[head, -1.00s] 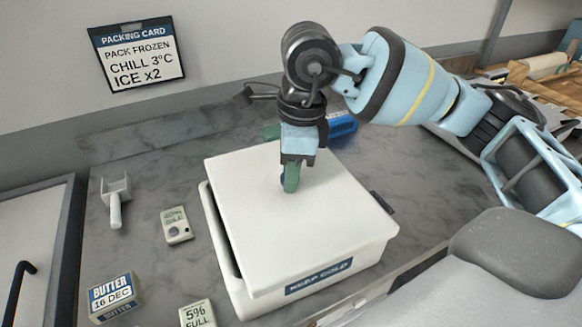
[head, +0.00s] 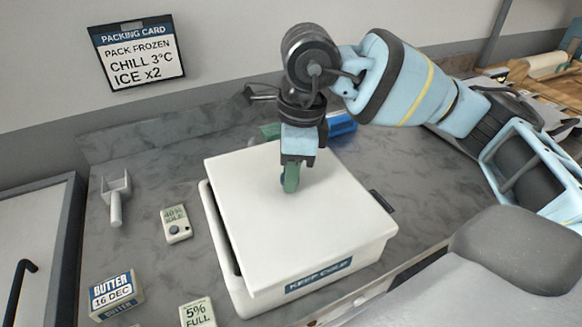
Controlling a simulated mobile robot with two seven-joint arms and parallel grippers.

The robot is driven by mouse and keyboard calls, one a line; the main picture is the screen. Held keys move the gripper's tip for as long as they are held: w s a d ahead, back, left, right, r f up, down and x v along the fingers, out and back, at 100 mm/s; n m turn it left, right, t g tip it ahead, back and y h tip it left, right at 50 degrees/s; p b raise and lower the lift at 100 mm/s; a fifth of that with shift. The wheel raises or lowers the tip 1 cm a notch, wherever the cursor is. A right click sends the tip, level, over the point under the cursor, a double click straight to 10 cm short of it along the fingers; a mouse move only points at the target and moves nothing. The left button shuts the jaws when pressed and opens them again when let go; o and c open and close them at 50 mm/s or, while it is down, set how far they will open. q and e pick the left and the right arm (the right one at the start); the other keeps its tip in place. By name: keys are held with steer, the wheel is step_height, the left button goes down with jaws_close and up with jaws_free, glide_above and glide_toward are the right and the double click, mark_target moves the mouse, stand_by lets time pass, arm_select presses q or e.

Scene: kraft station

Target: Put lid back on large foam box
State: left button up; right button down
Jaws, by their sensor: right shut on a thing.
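The large foam box (head: 317,282) is white with a blue "KEEP COLD" label on its front. Its white lid (head: 300,225) lies over the top, shifted to the right, so a dark gap and the box's rim show along the left side. My right gripper (head: 290,183) is above the middle of the lid, pointing down, shut on the lid's handle, which is mostly hidden by the fingers. I cannot tell whether the lid touches the rim. My left gripper is not in view.
Left of the box are a white scoop (head: 116,198), a small "40%" device (head: 176,223), a butter box (head: 115,292) and a "5% FULL" card (head: 197,313). A blue object (head: 341,124) lies behind the box. A packing card (head: 136,55) hangs on the wall.

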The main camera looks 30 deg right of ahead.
stand_by(0.3)
steer(key=c, duration=0.5)
jaws_free()
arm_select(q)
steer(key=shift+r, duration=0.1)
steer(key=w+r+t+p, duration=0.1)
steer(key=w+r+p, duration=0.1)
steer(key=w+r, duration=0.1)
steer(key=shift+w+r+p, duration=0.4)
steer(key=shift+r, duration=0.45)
arm_select(e)
steer(key=shift+r, duration=3.5)
jaws_close()
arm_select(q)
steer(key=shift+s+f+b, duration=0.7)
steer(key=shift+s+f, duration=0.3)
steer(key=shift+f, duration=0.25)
arm_select(e)
steer(key=shift+f, duration=2.85)
